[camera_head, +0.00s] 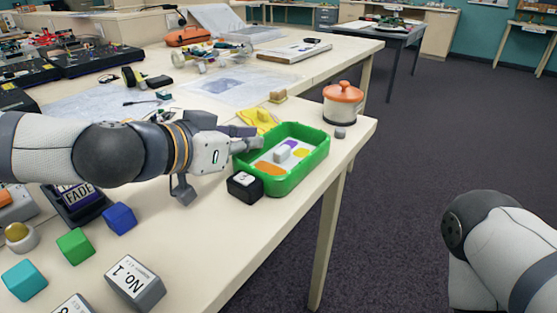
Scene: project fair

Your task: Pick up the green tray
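The green tray (318,157) lies on the table near its right edge. It holds a few flat coloured pieces, orange, purple and yellow, and a small light block (281,153). My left gripper (222,172) is at the tray's left side. One finger reaches the tray's left rim, and the other hangs lower, to the left of the tray and apart from it. The fingers are spread wide with nothing between them. Whether the upper finger touches the rim cannot be told. My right arm shows at the lower right, but its gripper is out of view.
A black cube (244,187) stands close to the tray's front left corner. A yellow cloth (257,118) lies behind the tray. Coloured blocks (76,246) stand at front left.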

